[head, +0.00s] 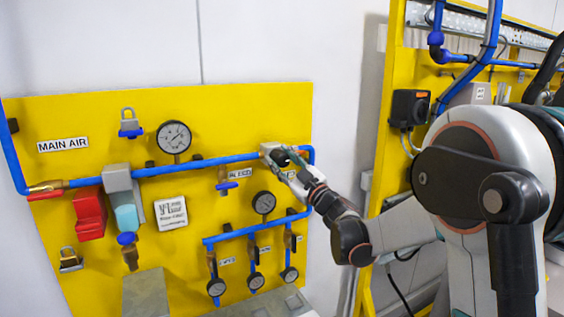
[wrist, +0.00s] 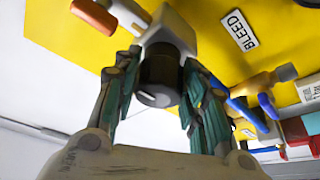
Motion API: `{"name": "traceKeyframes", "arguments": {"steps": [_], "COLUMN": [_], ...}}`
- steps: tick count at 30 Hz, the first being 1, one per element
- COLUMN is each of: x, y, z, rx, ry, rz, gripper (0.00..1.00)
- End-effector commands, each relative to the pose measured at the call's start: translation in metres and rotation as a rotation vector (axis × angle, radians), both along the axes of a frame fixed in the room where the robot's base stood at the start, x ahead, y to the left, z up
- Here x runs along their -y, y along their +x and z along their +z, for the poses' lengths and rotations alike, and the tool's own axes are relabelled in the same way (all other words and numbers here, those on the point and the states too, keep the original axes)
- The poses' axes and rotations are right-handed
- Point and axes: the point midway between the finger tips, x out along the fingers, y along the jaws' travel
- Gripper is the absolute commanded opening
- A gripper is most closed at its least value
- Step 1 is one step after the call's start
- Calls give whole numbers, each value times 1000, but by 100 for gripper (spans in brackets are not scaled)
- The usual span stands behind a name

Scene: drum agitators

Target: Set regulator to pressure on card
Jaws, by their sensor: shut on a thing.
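The regulator is a pale block (head: 268,148) on the blue pipe at the upper right of the yellow panel; it also shows in the wrist view (wrist: 163,30). Its black knob (wrist: 158,92) sits between the fingers of my gripper (wrist: 160,72), which is shut on it from both sides. In the head view my gripper (head: 288,166) partly hides the knob. A white card (head: 171,213) hangs left of centre on the panel; its print is too small to read. A round white gauge (head: 174,137) stands above the pipe, and a smaller gauge (head: 264,202) sits below the regulator.
A BLEED label (wrist: 238,30) and a blue-handled valve (head: 226,185) are left of the regulator in the head view. Several small gauges (head: 255,281) hang below. A red block (head: 89,213) is at left. A yellow frame (head: 382,150) stands right of the panel.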

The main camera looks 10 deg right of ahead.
Motion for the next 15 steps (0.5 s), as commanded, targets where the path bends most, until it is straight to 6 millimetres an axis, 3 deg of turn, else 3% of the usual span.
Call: {"name": "traceKeyframes", "arguments": {"steps": [4,5,7,15], "x": [0,0,0,0], "y": [0,0,0,0], "z": [0,0,0,0], "rx": [0,0,0,-1], "ry": [1,1,1,2], "rz": [0,0,0,0], "gripper": [15,41,57,59]}}
